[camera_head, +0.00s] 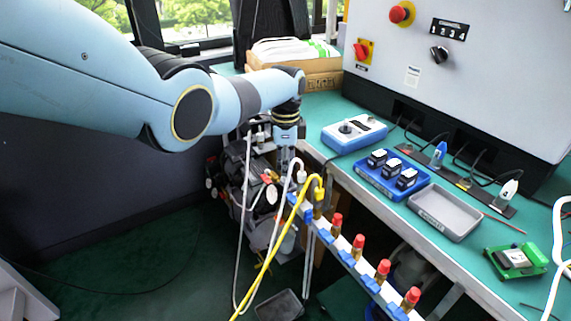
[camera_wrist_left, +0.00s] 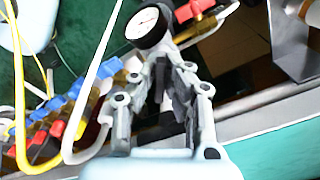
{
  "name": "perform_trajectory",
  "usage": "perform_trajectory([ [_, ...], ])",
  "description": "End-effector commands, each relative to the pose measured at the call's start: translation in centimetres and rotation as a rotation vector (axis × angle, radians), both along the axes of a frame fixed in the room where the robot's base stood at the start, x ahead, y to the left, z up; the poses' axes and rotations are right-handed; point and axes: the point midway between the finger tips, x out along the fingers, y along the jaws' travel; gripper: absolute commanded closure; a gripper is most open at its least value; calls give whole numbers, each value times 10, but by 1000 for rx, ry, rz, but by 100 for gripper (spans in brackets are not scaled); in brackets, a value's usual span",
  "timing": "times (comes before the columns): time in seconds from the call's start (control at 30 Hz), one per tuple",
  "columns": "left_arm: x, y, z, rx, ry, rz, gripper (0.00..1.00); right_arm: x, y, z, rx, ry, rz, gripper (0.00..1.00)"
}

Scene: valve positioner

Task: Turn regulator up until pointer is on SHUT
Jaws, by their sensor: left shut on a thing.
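My left gripper (camera_head: 287,152) points down over the cluttered equipment beside the bench edge. In the left wrist view the gripper (camera_wrist_left: 172,78) has its fingers close together around a dark part, which I take to be the regulator knob; the fingers hide most of it. A round dial (camera_wrist_left: 147,25) with a black rim, white face and thin pointer sits just beyond the fingertips. Its markings are too small to read, so I cannot tell where SHUT is. A red handle (camera_wrist_left: 192,9) is beside the dial. My right gripper is in neither view.
White and yellow hoses (camera_head: 265,265) run down close to the gripper. A row of red-capped valves (camera_head: 358,245) stands along the bench front. The green bench holds a blue tray (camera_head: 415,180), a grey tray (camera_head: 446,213) and a control box (camera_head: 352,132).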

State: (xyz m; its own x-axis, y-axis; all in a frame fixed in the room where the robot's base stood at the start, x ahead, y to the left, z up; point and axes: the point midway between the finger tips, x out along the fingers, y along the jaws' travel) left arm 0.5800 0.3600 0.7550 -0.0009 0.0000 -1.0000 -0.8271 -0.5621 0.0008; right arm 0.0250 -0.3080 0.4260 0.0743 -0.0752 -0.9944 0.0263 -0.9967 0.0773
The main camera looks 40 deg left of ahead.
Motion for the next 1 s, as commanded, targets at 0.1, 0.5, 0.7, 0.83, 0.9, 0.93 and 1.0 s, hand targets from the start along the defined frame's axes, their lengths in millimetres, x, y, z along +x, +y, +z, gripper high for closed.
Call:
perform_trajectory([
  [0.1,1,0,1,1,-3,-17,100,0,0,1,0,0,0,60],
  [0.5,1,0,1,0,-4,-25,100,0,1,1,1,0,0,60],
  [0.7,1,0,1,0,-2,-25,69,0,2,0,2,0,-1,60],
  [0.83,1,0,0,0,-2,-24,67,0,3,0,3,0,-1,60],
  [0.9,1,0,0,0,-1,-24,67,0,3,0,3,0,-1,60],
  [0.93,1,0,0,0,-1,-24,67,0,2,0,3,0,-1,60],
  [1.0,1,0,1,0,-1,-24,67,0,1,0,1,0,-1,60],
])
